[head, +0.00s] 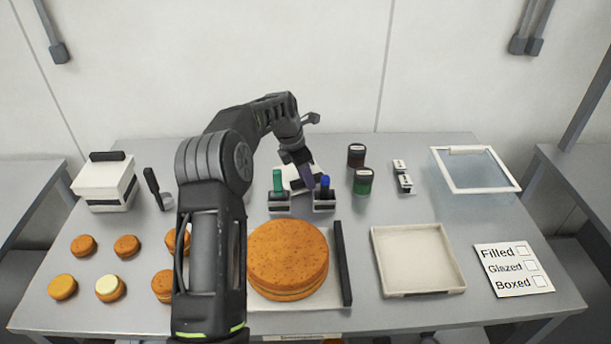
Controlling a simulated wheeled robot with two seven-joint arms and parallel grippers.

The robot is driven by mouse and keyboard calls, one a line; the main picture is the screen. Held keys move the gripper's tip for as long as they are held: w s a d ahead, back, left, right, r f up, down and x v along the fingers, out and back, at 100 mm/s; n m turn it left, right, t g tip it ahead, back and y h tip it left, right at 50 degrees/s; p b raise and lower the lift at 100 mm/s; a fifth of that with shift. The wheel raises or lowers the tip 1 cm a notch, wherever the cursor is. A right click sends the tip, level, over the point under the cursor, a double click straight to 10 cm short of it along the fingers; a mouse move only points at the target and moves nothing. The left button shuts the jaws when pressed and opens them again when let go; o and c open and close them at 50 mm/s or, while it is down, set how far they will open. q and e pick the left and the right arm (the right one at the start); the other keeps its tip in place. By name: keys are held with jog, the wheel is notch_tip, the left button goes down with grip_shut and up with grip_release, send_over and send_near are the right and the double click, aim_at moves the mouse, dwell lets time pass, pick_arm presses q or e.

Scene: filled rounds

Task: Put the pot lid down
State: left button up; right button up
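My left arm comes in from the front and reaches over the table to its back middle. My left gripper (302,168) points down there, in front of a pale white object (289,172) that it partly hides. A small dark piece is at the fingertips; I cannot tell whether it is the pot lid's handle or part of the gripper. The finger gap is too small to make out. No pot lid shows clearly. My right gripper is not in view.
A green-topped holder (278,190) and a blue-topped holder (324,194) stand close below the gripper. A large round cake (287,256), a dark bar (343,264), an empty tray (417,259), a clear bin (476,185) and several small rounds (126,246) surround my arm. Dark jars (363,181) stand right.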

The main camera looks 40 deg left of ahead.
pick_arm(q)
jog(key=b+v, duration=0.1)
jog(key=v, duration=1.1)
jog(key=shift+r, duration=0.2)
jog(key=shift+d+f, duration=0.1)
